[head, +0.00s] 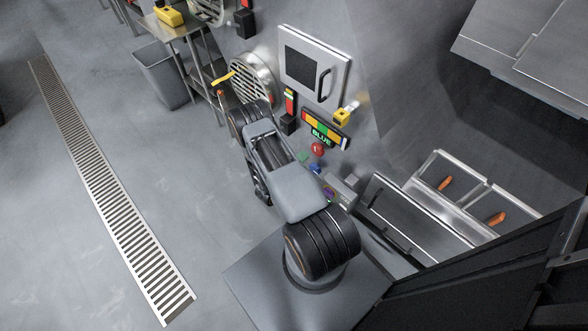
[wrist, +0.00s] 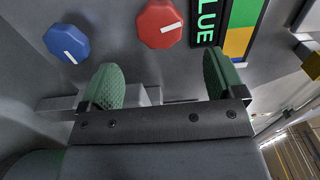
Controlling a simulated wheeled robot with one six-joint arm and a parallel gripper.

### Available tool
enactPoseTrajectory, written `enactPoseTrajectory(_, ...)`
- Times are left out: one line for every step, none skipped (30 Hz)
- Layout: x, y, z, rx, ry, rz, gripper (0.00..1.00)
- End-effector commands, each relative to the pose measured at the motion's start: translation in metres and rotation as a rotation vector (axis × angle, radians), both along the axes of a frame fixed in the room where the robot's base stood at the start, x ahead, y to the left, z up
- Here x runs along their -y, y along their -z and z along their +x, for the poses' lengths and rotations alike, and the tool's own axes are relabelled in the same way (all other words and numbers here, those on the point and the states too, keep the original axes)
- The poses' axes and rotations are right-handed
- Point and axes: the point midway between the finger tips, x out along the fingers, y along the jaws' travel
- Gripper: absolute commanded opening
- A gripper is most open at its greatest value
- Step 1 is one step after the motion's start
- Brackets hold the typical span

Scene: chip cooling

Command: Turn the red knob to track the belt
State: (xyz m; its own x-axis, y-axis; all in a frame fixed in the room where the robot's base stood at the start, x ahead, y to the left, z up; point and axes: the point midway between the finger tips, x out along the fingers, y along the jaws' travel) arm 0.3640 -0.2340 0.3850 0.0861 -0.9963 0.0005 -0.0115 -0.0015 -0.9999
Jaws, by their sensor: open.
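The red knob (head: 318,149) is on the grey wall panel, just below the coloured display. In the wrist view the red knob (wrist: 160,23) is at the top centre, eight-sided, with a white pointer line towards the right. My gripper (wrist: 163,80) is open and empty, its two green-padded fingers wide apart. The red knob lies beyond the fingertips, roughly in line with the gap between them, and no finger touches it. In the head view my arm hides most of the gripper.
A blue knob (wrist: 66,43) with a white line is left of the red one in the wrist view. The display (wrist: 207,20) reads BLUE beside green and yellow bars. A yellow part (head: 342,117) juts out above the display. A grey control box (head: 342,190) sits below the knobs.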

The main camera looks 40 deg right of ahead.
Motion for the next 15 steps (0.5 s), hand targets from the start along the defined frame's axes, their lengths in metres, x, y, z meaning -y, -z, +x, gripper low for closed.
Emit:
enactPoseTrajectory(-0.01, -0.001, 0.001, -0.001, -0.006, 0.001, 0.88)
enactPoseTrajectory(-0.015, -0.001, 0.0, -0.001, -0.006, 0.001, 0.88)
enactPoseTrajectory(-0.022, -0.001, -0.001, 0.0, -0.006, 0.001, 0.88)
enactPoseTrajectory(-0.026, -0.001, -0.002, 0.0, -0.004, 0.001, 0.88)
enactPoseTrajectory(-0.03, -0.001, -0.002, 0.0, -0.005, 0.001, 0.88)
enactPoseTrajectory(-0.035, 0.0, -0.002, -0.001, -0.003, 0.001, 0.88)
enactPoseTrajectory(-0.038, 0.0, -0.002, -0.001, -0.004, 0.002, 0.88)
enactPoseTrajectory(-0.041, 0.0, -0.003, -0.001, -0.003, 0.002, 0.88)
enactPoseTrajectory(-0.044, 0.0, -0.003, -0.001, -0.002, 0.001, 0.88)
enactPoseTrajectory(-0.046, 0.0, -0.003, 0.0, -0.002, 0.001, 0.88)
enactPoseTrajectory(-0.047, 0.0, -0.004, 0.0, -0.002, 0.001, 0.88)
enactPoseTrajectory(-0.049, 0.0, -0.004, 0.0, -0.001, 0.001, 0.88)
enactPoseTrajectory(-0.05, 0.0, -0.004, 0.0, 0.0, 0.001, 0.88)
enactPoseTrajectory(-0.051, 0.0, -0.004, 0.0, 0.0, 0.001, 0.88)
enactPoseTrajectory(-0.052, 0.0, -0.004, 0.001, 0.0, 0.001, 0.88)
